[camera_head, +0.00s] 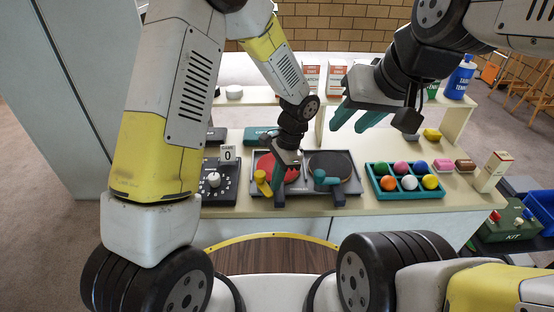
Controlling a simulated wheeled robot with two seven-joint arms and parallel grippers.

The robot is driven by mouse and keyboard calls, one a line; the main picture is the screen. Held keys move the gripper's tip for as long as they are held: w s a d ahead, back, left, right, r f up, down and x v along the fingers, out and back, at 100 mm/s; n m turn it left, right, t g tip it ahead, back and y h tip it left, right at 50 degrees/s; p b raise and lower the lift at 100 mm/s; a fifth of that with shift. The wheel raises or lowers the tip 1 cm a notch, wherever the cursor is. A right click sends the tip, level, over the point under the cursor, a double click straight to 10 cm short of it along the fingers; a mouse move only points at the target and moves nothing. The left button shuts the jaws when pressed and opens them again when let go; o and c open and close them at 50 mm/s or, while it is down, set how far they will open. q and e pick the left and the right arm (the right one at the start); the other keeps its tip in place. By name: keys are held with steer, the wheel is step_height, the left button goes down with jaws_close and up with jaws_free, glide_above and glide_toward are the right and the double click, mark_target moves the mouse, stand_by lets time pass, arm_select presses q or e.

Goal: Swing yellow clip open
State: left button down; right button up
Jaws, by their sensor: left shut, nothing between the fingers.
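The yellow clip (263,183) sits at the front left of a grey tray, over the lower part of a red paddle (290,174). My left gripper (277,182) points down just right of the yellow clip, with its teal fingers shut and empty. I cannot tell whether the fingers touch the clip. The gripper hides part of the red paddle. A teal clip (324,180) lies over a black paddle (330,162) in the right half of the tray. My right gripper (355,118) is open and empty, above the back of the table.
A teal tray (408,194) of coloured balls stands right of the paddles. A dial box with a scoreboard (228,155) is at the left. Boxes and a blue bottle (460,76) stand on the shelf behind. A white carton (493,171) is at the right edge.

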arm_select(q)
steer(key=m, duration=0.1)
steer(key=s+m, duration=0.1)
steer(key=shift+a+m+t, duration=0.3)
steer(key=shift+w+a, duration=0.55)
steer(key=shift+w, duration=0.1)
